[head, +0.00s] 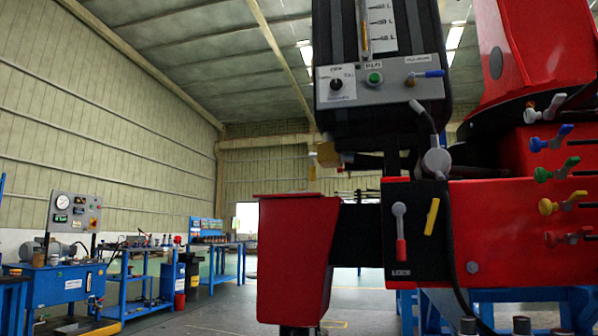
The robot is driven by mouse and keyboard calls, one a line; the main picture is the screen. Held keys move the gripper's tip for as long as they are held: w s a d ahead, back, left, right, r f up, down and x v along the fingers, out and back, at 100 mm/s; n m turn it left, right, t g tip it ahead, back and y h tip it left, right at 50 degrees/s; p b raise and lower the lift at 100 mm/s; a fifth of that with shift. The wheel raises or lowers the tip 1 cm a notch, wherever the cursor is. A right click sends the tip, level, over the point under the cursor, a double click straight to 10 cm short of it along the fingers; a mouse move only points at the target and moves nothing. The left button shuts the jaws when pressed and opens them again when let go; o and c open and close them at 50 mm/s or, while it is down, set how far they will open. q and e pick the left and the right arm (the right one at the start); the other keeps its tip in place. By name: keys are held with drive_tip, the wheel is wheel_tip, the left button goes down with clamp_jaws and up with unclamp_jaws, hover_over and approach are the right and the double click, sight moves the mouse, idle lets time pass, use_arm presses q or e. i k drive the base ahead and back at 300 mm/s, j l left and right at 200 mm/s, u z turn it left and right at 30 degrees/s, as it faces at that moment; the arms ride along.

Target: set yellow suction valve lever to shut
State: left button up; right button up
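Several yellow levers show in the head view, and I cannot read which one is marked suction. A yellow handle (312,172) hangs straight down beside a brass-coloured valve body (328,155), at the pipe under the black tank unit (380,50). A yellow bar lever (432,216) sits tilted slightly off upright on a black panel, right of a grey lever with a red grip (400,232). A yellow-handled lever (560,203) is in the column of coloured levers on the red body at right. Neither of my grippers is in view.
The red crane body (520,230) fills the right side, with a red box-shaped part (295,255) projecting left. A control plate (380,82) with knobs and a blue lever is on the tank. Blue workbenches (140,275) stand far left. The floor between is clear.

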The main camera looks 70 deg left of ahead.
sight(312, 156)
drive_tip(key=u, duration=2.3)
